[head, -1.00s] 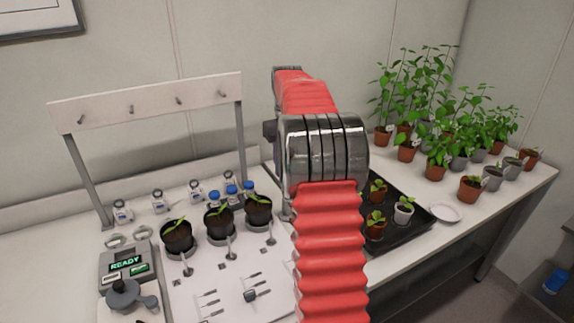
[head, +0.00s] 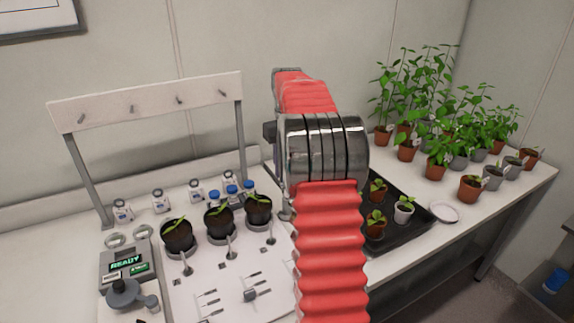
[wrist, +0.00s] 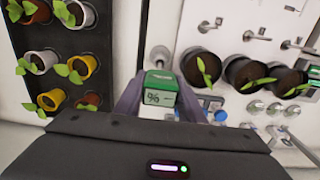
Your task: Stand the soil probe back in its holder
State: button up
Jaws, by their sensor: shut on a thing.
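The soil probe (wrist: 160,82), a green-topped body with a "%" display, is between the two fingers of my gripper (wrist: 160,100) in the wrist view. The gripper is shut on it. The probe's lower end is hidden. A round grey fitting (wrist: 159,55) shows just beyond the probe; it may be the holder, and I cannot tell whether they touch. In the head view my red arm hides the gripper and the probe. A small grey post (head: 284,207) shows beside the arm there.
Three black pots with seedlings (head: 177,235) stand on the white board, with small levers in front. A black tray (head: 410,232) of small pots lies right of the arm. A rack with pegs (head: 150,103) stands at the back left, and a "READY" device (head: 127,262) at the left.

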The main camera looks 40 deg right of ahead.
jog(key=shift+f, duration=3.35)
jog(key=o, duration=1.3)
jog(key=shift+c, duration=0.2)
jog(key=shift+r, duration=0.1)
notch_tip(320, 180, up, 14)
jog(key=shift+f, duration=0.25)
